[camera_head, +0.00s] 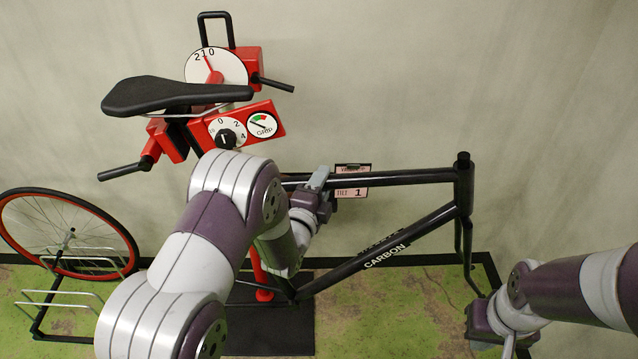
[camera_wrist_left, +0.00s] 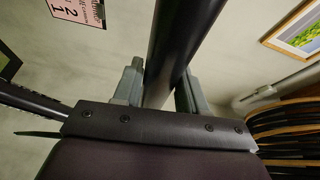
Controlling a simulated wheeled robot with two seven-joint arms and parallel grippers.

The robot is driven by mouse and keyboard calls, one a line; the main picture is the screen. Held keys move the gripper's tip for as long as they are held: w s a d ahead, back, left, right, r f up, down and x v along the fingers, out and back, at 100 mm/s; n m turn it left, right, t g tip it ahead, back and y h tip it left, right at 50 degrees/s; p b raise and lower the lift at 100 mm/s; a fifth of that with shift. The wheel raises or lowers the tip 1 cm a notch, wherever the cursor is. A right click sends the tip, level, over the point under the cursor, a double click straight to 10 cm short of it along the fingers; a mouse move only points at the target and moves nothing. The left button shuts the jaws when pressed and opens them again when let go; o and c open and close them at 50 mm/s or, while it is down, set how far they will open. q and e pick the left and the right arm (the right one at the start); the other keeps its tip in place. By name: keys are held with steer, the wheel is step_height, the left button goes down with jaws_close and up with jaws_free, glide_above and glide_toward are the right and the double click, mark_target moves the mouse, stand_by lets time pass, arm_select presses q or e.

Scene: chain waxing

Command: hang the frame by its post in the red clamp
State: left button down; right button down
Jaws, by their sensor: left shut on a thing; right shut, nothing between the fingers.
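The black bike frame (camera_head: 395,178), lettered CARBON, hangs in front of the red stand, its head tube at the right. My left gripper (camera_head: 319,184) is shut on the top tube; the left wrist view shows the tube (camera_wrist_left: 180,45) between its fingers (camera_wrist_left: 160,90). The red clamp (camera_head: 168,140) is at upper left, with a dial and a GRIP gauge. The black saddle (camera_head: 165,95) sits in front of it. My left arm hides the lower post, so I cannot tell whether the clamp surrounds it. My right gripper (camera_head: 508,345) is shut and empty at lower right, near the fork's lower end.
A wheel with a red rim (camera_head: 65,235) stands in a wire rack at the left. The red stand column (camera_head: 260,275) rises from a dark base mat (camera_head: 285,335). The wall area at upper right is clear.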

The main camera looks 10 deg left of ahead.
arm_select(q)
steer(key=shift+s+d+f, duration=0.15)
steer(key=shift+d+f, duration=0.1)
steer(key=shift+f, duration=0.3)
steer(key=c, duration=0.9)
jaws_free()
steer(key=o, duration=0.4)
steer(key=shift+w+d, duration=0.15)
steer(key=shift+w, duration=0.05)
steer(key=shift+c, duration=0.2)
steer(key=shift+w+d+f, duration=0.1)
steer(key=shift+w+d, duration=0.15)
steer(key=shift+w, duration=0.05)
steer(key=shift+s+a+f+g, duration=0.1)
steer(key=shift+s+f+g, duration=0.1)
steer(key=shift+g, duration=0.1)
steer(key=shift+s+r, duration=0.2)
steer(key=shift+s, duration=0.15)
steer(key=s+d+p, duration=0.1)
steer(key=s+d, duration=0.1)
steer(key=s, duration=0.7)
steer(key=shift+r, duration=0.2)
steer(key=shift+w+d, duration=0.1)
